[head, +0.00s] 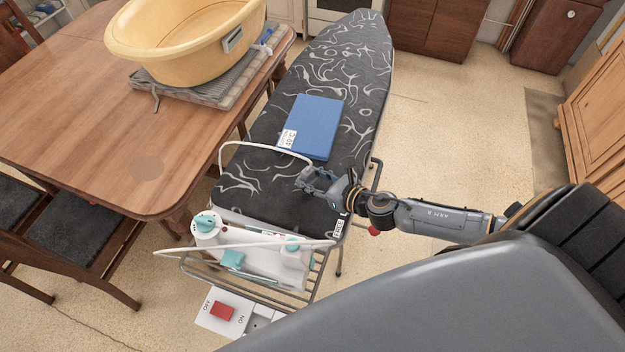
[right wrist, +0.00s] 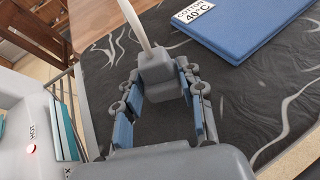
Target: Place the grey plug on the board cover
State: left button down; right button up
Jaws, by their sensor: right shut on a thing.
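The grey plug (right wrist: 157,80) sits between the blue-padded fingers of my right gripper (right wrist: 160,100), with its pale cord rising from the top. In the head view my right gripper (head: 315,180) is shut on it over the near part of the ironing board; there the plug is mostly hidden by the fingers. The board cover (head: 345,55) is black with white swirls, and it also shows under the plug in the right wrist view (right wrist: 235,110). I cannot tell whether the plug touches the cover. My left gripper is not in view.
A blue folded cloth (head: 318,122) with a "Cotton 40°C" label lies on the board beyond my gripper. A white and teal iron (head: 285,258) rests on the wire rack (head: 300,297). A red switch (head: 222,311) is below. A wooden table (head: 90,110) with a yellow tub (head: 185,45) stands left.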

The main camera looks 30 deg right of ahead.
jog(key=shift+f, duration=0.25)
jog(key=shift+f, duration=0.15)
jog(key=o, duration=1.2)
jog(key=shift+c, duration=0.2)
jog(key=shift+r, duration=0.25)
jog(key=shift+s+d, duration=0.15)
jog(key=shift+s, duration=0.2)
jog(key=b+v, duration=0.2)
jog(key=v, duration=0.7)
jog(key=shift+s+f+b, duration=0.1)
jog(key=shift+f+b, duration=0.05)
jog(key=shift+b, duration=0.15)
jog(key=shift+r+v, duration=0.2)
jog(key=shift+v, duration=0.95)
